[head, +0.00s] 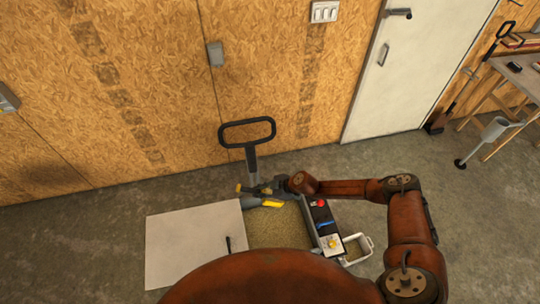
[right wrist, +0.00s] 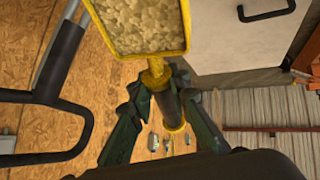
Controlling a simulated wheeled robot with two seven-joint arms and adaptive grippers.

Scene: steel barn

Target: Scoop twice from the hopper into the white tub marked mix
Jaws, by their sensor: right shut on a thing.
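My right gripper (head: 270,188) is above the far edge of the hopper (head: 278,230), which holds tan grain. In the right wrist view its fingers (right wrist: 160,118) are shut on the dark handle of a yellow scoop (right wrist: 187,25). The scoop's pan is heaped with pale grain. The white tub (head: 364,256) stands just right of the hopper, with some tan grain visible inside; its marking cannot be read. The gripper is to the left of the tub and farther back. My left gripper is not in view.
A white flat panel (head: 190,240) lies left of the hopper. A black loop handle (head: 247,133) rises behind it. A dark strip with a red button (head: 320,203) lies between hopper and tub. A workbench (head: 520,75) stands at the far right. Concrete floor right of the tub is clear.

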